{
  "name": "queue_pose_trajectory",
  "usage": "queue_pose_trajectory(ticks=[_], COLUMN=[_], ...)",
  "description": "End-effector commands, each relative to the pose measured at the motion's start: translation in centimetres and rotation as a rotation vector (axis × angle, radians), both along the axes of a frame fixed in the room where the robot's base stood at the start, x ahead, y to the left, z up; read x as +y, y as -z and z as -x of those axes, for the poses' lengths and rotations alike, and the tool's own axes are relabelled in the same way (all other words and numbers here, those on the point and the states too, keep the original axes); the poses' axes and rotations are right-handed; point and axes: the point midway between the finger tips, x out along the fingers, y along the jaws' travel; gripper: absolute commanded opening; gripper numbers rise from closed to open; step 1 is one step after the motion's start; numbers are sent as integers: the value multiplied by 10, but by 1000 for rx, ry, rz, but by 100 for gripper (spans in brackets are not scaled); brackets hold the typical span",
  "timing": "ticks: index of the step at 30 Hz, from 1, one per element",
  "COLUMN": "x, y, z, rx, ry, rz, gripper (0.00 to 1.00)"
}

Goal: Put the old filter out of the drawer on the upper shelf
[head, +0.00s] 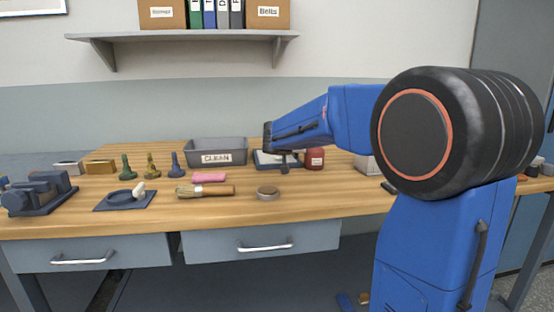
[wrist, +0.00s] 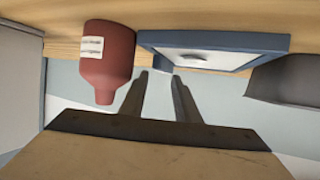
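My gripper (head: 284,160) is over the back of the bench in the head view, in front of a blue-framed tray. In the wrist view, its two fingers (wrist: 161,85) stand apart with nothing between them. Two grey drawers, the left one (head: 120,256) and the right one (head: 215,245), look shut under the bench top. The upper shelf (head: 190,36) is on the wall and holds boxes and binders. I cannot see the old filter in either view.
The blue-framed tray (wrist: 215,42) and red bottle (wrist: 108,65) are close to my fingers. A grey CLEAN bin (head: 216,146) stands left of them. The front right strip is bare.

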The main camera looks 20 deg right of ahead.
Motion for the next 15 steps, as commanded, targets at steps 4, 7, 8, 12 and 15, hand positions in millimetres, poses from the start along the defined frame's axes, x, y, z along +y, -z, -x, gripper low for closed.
queue_pose_trajectory(ticks=[4,7,8,12,15], x=[-12,-20,-22,-26,-26], y=[13,19,20,22,22], z=[-11,-21,-23,-29,-29], rx=[4,3,2,0,0], ry=[2,1,1,1,1], rz=[0,0,1,0,0], gripper=[29,29,29,29,29])
